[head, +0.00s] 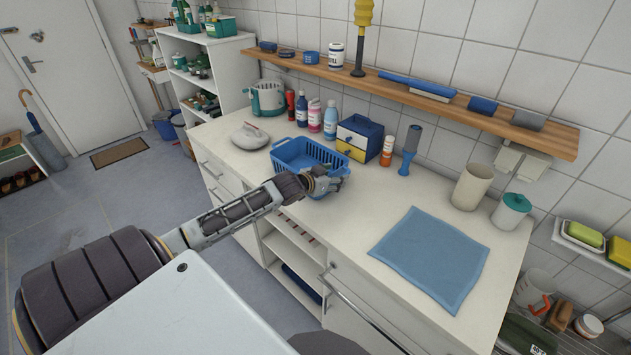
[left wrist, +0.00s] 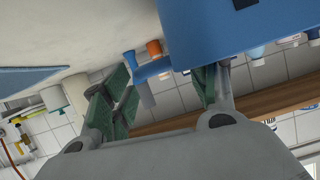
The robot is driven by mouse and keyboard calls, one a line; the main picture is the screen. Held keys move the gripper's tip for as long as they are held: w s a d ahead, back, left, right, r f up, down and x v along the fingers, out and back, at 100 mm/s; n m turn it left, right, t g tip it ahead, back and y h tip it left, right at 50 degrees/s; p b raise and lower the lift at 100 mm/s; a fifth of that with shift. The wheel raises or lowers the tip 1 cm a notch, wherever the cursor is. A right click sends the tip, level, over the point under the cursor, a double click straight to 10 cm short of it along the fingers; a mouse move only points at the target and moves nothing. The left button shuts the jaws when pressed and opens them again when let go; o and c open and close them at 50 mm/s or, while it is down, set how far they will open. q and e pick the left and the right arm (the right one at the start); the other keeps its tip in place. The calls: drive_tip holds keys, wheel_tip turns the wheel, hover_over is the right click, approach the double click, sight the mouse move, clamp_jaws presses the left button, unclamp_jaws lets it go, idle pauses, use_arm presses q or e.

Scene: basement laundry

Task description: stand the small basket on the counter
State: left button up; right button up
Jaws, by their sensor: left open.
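The small blue basket (head: 300,158) is upright at the front part of the white counter (head: 350,210), with slotted sides. It looks to rest on the counter top. My left gripper (head: 334,182) is open at the basket's near right side, covering part of that wall. In the left wrist view my two green-padded fingers (left wrist: 165,100) are apart, with nothing clearly gripped between them. A large blue surface, likely the basket (left wrist: 240,30), fills the upper right there, close to one finger; I cannot tell if they touch. My right gripper is not seen.
A grey iron-like object (head: 250,136) is to the left. A blue cloth (head: 430,258) lies on the right. Bare counter separates basket and cloth.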

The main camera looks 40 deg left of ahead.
use_arm(q)
drive_tip(key=v, duration=1)
idle(0.8)
drive_tip(key=shift+s, duration=0.1)
idle(0.5)
